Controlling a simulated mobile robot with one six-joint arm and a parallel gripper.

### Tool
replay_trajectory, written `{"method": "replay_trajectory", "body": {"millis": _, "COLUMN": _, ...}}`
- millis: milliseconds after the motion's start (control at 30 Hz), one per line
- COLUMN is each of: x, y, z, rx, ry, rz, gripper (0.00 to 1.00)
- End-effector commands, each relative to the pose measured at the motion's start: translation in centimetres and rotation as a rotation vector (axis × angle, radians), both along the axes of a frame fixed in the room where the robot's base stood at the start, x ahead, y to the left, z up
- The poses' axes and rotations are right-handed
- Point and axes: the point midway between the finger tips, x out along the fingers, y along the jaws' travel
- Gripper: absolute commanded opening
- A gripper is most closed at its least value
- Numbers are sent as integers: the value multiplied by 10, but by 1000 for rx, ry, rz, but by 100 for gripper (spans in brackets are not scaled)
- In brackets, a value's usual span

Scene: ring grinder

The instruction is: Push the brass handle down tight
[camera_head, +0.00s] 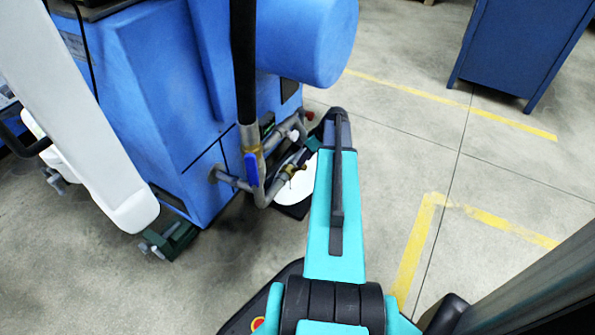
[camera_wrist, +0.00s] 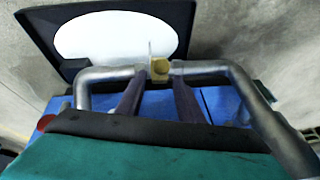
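The brass handle (camera_wrist: 160,68) is a small yellow-brown piece on a grey pipe (camera_wrist: 106,73), with a pale upright tab above it, in the wrist view. My gripper (camera_wrist: 159,72) has two dark fingers spread apart, their tips on either side of the brass piece. I see no clear grip on it; whether a fingertip touches it I cannot tell. In the head view a small brass spot (camera_head: 291,170) shows on the pipework beside the blue machine (camera_head: 150,100), and my gripper (camera_head: 298,160) reaches it from the right, its fingers small and partly hidden.
A blue valve lever (camera_head: 251,167) sits on the pipework left of my gripper, below a black vertical hose (camera_head: 243,60). A white disc on a dark base (camera_head: 297,187) lies below. A blue cabinet (camera_head: 520,45) stands at the back right.

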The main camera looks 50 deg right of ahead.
Motion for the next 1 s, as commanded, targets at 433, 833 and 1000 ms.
{"method": "replay_trajectory", "body": {"millis": 433, "x": 24, "y": 11, "z": -61, "rx": 1, "ry": 1, "rz": 2, "gripper": 34}}
{"method": "replay_trajectory", "body": {"millis": 833, "x": 31, "y": 15, "z": -77, "rx": 0, "ry": 1, "rz": 1, "gripper": 34}}
{"method": "replay_trajectory", "body": {"millis": 1000, "x": 32, "y": 15, "z": -76, "rx": 0, "ry": 1, "rz": 1, "gripper": 34}}
